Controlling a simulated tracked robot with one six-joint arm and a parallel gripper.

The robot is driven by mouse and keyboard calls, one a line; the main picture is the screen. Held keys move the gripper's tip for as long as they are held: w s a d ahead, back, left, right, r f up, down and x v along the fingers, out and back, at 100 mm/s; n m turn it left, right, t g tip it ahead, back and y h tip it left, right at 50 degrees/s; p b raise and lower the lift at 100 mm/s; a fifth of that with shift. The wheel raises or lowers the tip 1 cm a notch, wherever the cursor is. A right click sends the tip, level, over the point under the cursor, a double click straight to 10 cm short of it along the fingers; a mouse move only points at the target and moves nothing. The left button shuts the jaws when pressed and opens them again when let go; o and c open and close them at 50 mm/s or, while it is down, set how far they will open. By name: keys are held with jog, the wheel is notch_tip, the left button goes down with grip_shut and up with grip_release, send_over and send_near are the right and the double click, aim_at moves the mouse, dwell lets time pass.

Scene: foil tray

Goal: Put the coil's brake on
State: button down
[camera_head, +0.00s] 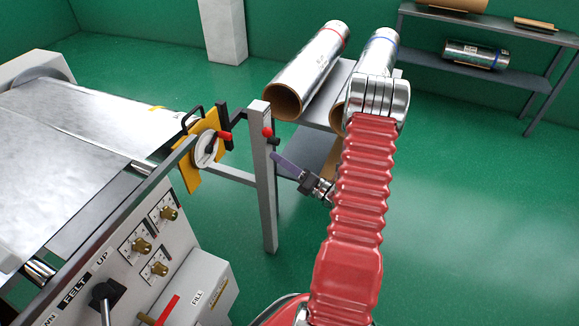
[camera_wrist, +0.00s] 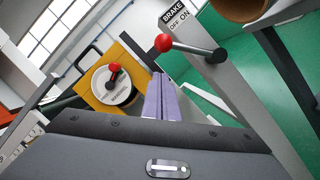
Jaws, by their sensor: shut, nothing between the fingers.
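The brake lever (camera_wrist: 190,48) has a red ball knob (camera_wrist: 163,43) and a dark arm pivoted on a grey post (camera_wrist: 240,88). The label (camera_wrist: 174,19) above it reads BRAKE, OFF and ON; the knob points left in the wrist view, toward the OFF side. In the head view the red knob (camera_head: 268,132) is near the top of the post (camera_head: 264,190). My gripper (camera_head: 277,157), with purple fingers, is shut and empty just below and right of the knob. In the wrist view its fingertips (camera_wrist: 160,80) show below the knob, apparently not touching it.
A white dial (camera_head: 205,150) with a red-tipped handle sits on a yellow plate left of the post. A control panel (camera_head: 140,240) stands at lower left. Two foil rolls (camera_head: 308,68) (camera_head: 378,58) lie on a stand behind my arm. Green floor is open at right.

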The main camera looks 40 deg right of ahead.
jog(key=w, duration=0.1)
jog(key=w+d+r, duration=0.1)
jog(key=w+r, duration=0.1)
jog(key=shift+w+d+r, duration=0.2)
jog(key=shift+w+d, duration=0.1)
jog(key=shift+d, duration=0.05)
jog(key=shift+d+r, duration=0.1)
